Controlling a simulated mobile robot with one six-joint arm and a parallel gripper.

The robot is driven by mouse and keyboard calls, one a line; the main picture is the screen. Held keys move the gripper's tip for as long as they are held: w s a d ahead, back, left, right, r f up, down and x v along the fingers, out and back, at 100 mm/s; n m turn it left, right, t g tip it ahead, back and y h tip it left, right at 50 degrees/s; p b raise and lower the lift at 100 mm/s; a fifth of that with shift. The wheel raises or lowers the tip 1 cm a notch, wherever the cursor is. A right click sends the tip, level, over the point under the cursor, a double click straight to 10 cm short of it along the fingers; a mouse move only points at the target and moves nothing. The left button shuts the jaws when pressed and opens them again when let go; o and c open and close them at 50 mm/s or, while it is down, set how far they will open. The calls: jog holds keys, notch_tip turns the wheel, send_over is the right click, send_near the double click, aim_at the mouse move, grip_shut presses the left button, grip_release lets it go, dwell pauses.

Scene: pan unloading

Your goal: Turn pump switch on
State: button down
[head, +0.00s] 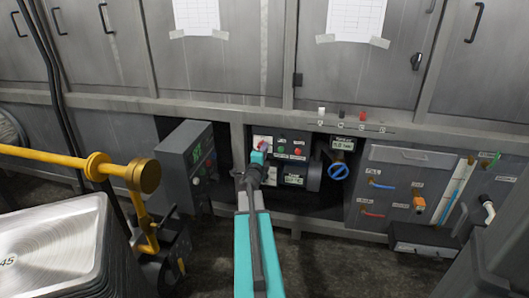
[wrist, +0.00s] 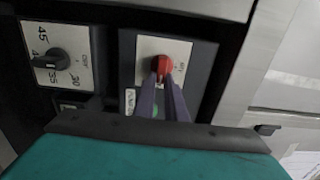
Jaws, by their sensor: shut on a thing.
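A red rotary switch (wrist: 163,64) sits on a white plate on a dark control panel, in the upper middle of the wrist view. In the head view the switch (head: 264,144) is partly behind my gripper's tip. My gripper (wrist: 163,82) is shut on the red switch, with one finger on each side of the knob. In the head view my gripper (head: 258,158) reaches forward to the panel's upper left part. The writing on the switch's plate is too small or blurred to read, and the fingers hide part of it.
A black dial (wrist: 50,59) with numbers is left of the switch. A yellow pipe (head: 60,158) and stacked metal pans (head: 50,245) are at left.

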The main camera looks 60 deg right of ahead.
dwell(0.3)
jog(key=c, duration=1.8)
grip_release()
jog(key=shift+a, duration=0.2)
jog(key=p+v, duration=0.3)
jog(key=v, duration=0.8)
jog(key=shift+s+a+r+p, duration=0.1)
jog(key=shift+a+r+p, duration=0.1)
jog(key=shift+p, duration=0.35)
jog(key=shift+a+p, duration=0.1)
jog(key=shift+p, duration=0.2)
jog(key=p+v, duration=0.1)
jog(key=p, duration=0.2)
jog(key=shift+s+a+f, duration=0.1)
jog(key=shift+s+a, duration=0.05)
jog(key=shift+a, duration=0.2)
